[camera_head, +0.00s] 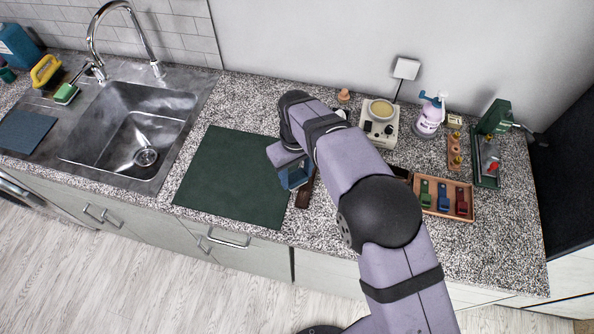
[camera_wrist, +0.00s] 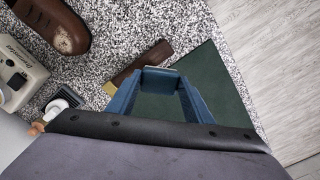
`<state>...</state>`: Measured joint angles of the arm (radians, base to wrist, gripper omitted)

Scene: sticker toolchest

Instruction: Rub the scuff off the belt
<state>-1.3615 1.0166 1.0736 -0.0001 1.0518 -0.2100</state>
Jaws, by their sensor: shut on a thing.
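A short dark brown strip (camera_head: 304,192), which looks like the belt, lies by the right edge of the green mat. In the wrist view the brown strip (camera_wrist: 140,62) has a pale yellowish end; I cannot make out a scuff on it. My gripper (camera_head: 298,178) is low beside the strip, over the mat's right side. In the wrist view my gripper (camera_wrist: 162,78) has blue fingers closed at their tips, which overlap the strip's edge. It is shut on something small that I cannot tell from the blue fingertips. I cannot tell whether it touches the strip.
The green mat (camera_head: 228,178) is otherwise bare. A brown shoe (camera_wrist: 58,25) with a pale worn patch stands near the strip. At right are a cream machine (camera_head: 378,125), a pump bottle (camera_head: 430,115), a green press (camera_head: 490,140) and a wooden tray (camera_head: 440,208). A sink (camera_head: 130,130) lies left.

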